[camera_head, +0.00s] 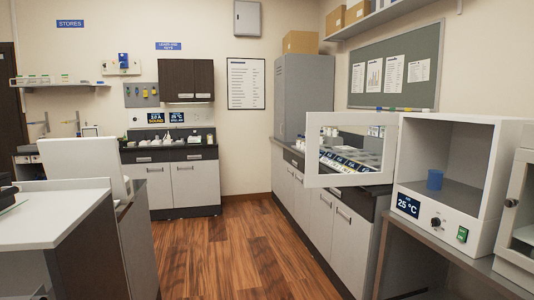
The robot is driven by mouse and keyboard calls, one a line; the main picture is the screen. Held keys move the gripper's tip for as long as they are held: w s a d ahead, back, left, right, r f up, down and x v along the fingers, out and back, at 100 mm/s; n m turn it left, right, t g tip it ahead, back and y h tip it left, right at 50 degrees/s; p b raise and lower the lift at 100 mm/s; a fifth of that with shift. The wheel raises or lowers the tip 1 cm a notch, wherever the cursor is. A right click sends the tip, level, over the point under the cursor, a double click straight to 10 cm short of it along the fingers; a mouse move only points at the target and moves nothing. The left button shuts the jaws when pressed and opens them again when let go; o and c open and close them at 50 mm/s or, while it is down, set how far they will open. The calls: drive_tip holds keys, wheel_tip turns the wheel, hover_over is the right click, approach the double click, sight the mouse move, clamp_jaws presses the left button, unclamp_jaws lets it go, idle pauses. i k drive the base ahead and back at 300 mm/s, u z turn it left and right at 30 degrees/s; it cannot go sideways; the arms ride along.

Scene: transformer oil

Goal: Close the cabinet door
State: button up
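A white box-shaped cabinet (459,136) labelled 25 °C stands on a bench at the right. Its white door (313,150), with a clear window, stands wide open. It swings out to the left from the cabinet's left front edge, over the neighbouring counter, and the counter shows through the window. A blue cup (435,180) stands inside on the cabinet's floor. A dark knob and a green switch are on the front panel below the opening. My gripper is not in view.
A second white cabinet (518,225) stands close at the right edge. A long grey counter (336,222) with trays of small items runs behind the door. A white-topped bench (50,215) stands at the left. The wooden floor (228,258) between is clear.

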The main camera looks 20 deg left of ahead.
sight(312, 179)
drive_tip(key=u, duration=0.3)
drive_tip(key=k, duration=0.75)
drive_tip(key=u, duration=1.2)
drive_tip(key=i, duration=2)
drive_tip(key=z, duration=1.05)
drive_tip(key=i, duration=0.8)
drive_tip(key=z, duration=0.65)
